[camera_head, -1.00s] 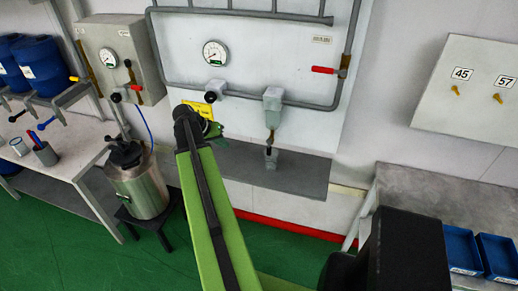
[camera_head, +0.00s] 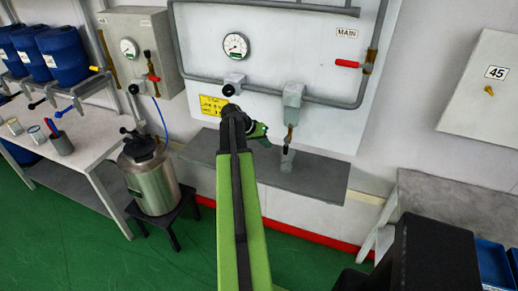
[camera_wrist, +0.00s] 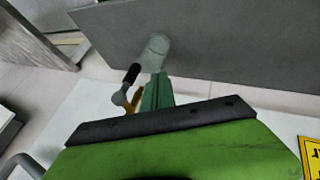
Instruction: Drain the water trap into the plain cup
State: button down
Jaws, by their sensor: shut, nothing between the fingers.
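The water trap (camera_head: 293,95) is a grey box on the wall panel, with a brass drain valve below it. The valve's black handle (camera_head: 285,150) hangs down; it also shows in the wrist view (camera_wrist: 131,74). A clear, pale cup (camera_head: 287,165) stands on the grey shelf beneath the valve; I see no marking on it. It also shows in the wrist view (camera_wrist: 155,50). My gripper (camera_head: 262,131) is shut and empty, just left of the drain valve. In the wrist view its green fingers (camera_wrist: 157,92) are beside the handle; contact cannot be told.
The grey shelf (camera_head: 325,184) juts from the wall under the panel. A yellow sign (camera_head: 212,106) and black knob (camera_head: 229,90) are left of the trap. A red-handled valve (camera_head: 347,64) is upper right. A steel pot (camera_head: 150,178) stands on a stool at left.

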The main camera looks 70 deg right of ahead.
aim_at(286, 147)
jog(key=shift+s+d+f, duration=0.2)
jog(key=shift+s+d, duration=0.1)
jog(key=shift+s, duration=0.45)
jog(key=shift+s+d+f, duration=0.25)
jog(key=shift+s+d, duration=0.05)
jog(key=shift+s, duration=0.45)
jog(key=shift+s+d+f, duration=0.2)
jog(key=shift+s+d, duration=0.1)
jog(key=shift+s, duration=0.45)
